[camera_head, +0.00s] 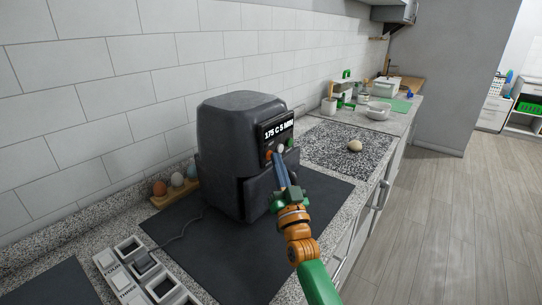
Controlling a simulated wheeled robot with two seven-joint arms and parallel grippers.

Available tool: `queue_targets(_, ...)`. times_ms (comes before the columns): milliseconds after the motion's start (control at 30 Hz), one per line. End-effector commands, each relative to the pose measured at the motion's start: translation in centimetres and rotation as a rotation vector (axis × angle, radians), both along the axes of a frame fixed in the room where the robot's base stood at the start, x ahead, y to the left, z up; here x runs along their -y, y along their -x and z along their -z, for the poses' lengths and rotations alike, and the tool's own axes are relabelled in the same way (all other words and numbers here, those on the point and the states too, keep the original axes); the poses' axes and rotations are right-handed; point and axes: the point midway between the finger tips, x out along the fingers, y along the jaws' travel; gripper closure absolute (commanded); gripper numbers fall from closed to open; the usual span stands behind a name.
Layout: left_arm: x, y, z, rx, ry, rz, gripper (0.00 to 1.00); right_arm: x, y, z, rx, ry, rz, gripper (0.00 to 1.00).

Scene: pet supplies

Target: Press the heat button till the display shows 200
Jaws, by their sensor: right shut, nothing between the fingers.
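A dark grey air fryer (228,140) stands on a black mat (320,203) on the speckled counter. Its tilted display (278,132) reads "175 C 5 MIN". Below the display is a row of small round buttons: an orange one (269,154) at the left, a pale one (281,148) in the middle and a green one (291,142) at the right. My right gripper (277,160) is shut and empty, with its tips at the panel just below the orange and pale buttons. I cannot tell whether the tips touch a button. My left gripper is not in view.
Several eggs (177,180) sit in a wooden holder left of the fryer. A socket strip (147,273) with a cable lies at the front left. A round pale object (355,146) rests on the speckled board behind. Bowls and boxes stand farther back.

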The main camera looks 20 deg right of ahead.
Motion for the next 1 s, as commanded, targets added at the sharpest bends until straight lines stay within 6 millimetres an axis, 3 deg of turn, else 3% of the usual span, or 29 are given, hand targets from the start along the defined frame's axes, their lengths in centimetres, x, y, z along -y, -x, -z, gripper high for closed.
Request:
queue_targets(200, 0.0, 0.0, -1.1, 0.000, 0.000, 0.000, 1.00, 0.6, 1.0, -0.1, -0.003, 0.001, 0.000, 1.00)
queue_targets(567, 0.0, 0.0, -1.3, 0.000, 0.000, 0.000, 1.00, 0.8, 1.4, 0.0, -0.001, 0.000, 0.000, 1.00)
queue_targets(1000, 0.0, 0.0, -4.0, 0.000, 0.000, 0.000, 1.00, 2.9, 5.0, -0.1, -0.003, 0.001, 0.001, 1.00)
